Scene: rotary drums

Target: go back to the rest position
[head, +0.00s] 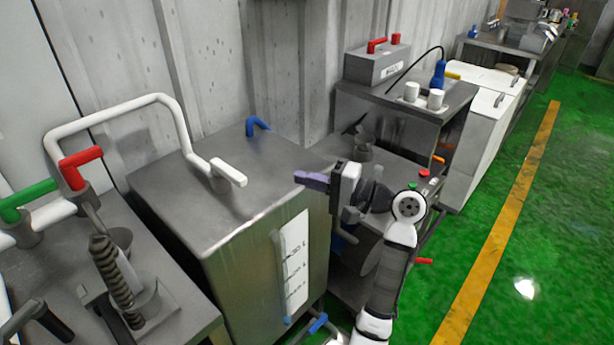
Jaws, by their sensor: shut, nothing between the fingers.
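My gripper (313,181) is in the middle of the head view, at the end of my white and black arm. Its purple fingers point left and are shut with nothing between them. It appears in front of the right side of a steel tank (212,200) with a white level scale (292,258). I cannot tell how far the fingers are from the tank. My arm reaches up from the bottom of the view and hides part of the steel bench behind it.
A white pipe (120,103) ends over the tank top. Red (80,156) and green (28,194) handles stand at left. A grey box (381,65) and two white cups (423,95) sit on a steel stand behind my arm. The green floor (540,220) at right is clear.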

